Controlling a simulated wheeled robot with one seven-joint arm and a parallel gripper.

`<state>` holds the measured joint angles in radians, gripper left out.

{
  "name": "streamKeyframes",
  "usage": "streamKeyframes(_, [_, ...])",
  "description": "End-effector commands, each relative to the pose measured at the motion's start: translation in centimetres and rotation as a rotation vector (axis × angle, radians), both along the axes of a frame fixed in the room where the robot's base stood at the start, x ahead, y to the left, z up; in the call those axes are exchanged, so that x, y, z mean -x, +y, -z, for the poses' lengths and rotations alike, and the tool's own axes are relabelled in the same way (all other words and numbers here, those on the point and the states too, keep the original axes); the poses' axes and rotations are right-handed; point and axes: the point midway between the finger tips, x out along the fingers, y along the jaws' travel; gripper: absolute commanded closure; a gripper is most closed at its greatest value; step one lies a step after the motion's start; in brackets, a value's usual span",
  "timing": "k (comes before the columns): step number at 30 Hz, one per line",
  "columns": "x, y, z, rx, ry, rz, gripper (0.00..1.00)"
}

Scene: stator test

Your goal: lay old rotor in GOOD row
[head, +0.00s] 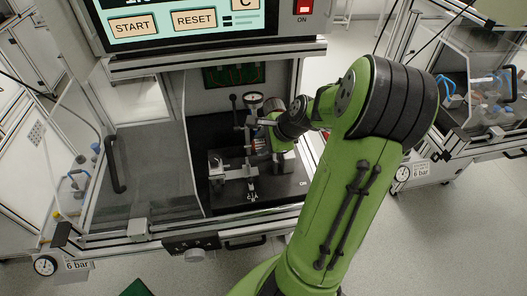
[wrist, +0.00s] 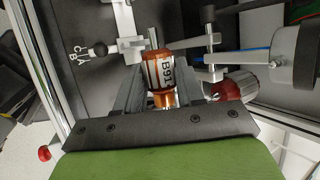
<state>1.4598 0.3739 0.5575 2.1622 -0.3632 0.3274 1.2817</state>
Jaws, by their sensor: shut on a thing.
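A rotor labelled B91 (wrist: 159,72), with a copper-coloured winding, sits between the grey fingers of my gripper (wrist: 160,84) in the wrist view. The gripper is shut on it. In the head view my arm reaches into the test cell, and my gripper (head: 266,143) is beside the fixture, small and partly hidden by the arm. A second rotor (wrist: 234,88), red and silver, lies to the right of the fingers in the wrist view. I cannot tell from the pictures which rotor is old. No row marked GOOD is visible.
The test fixture (head: 232,170) with clamps and a dial gauge (head: 253,99) stands close to my gripper. A clear door (head: 145,160) with a black handle is at the left. The screen panel (head: 185,20) hangs above the opening. Dark cell floor (head: 285,188) shows in front.

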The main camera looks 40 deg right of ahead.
Motion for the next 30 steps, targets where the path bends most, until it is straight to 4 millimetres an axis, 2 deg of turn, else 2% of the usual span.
streamKeyframes(1, [0.0,0.0,-1.5,0.004,-0.002,0.0,1.0])
streamKeyframes(4, [0.0,-0.1,-2.8,0.001,-0.001,0.001,1.0])
streamKeyframes(16, [0.0,0.0,-3.3,-0.002,-0.001,0.0,1.0])
streamKeyframes(30, [0.0,0.0,-8.3,-0.001,0.0,0.0,1.0])
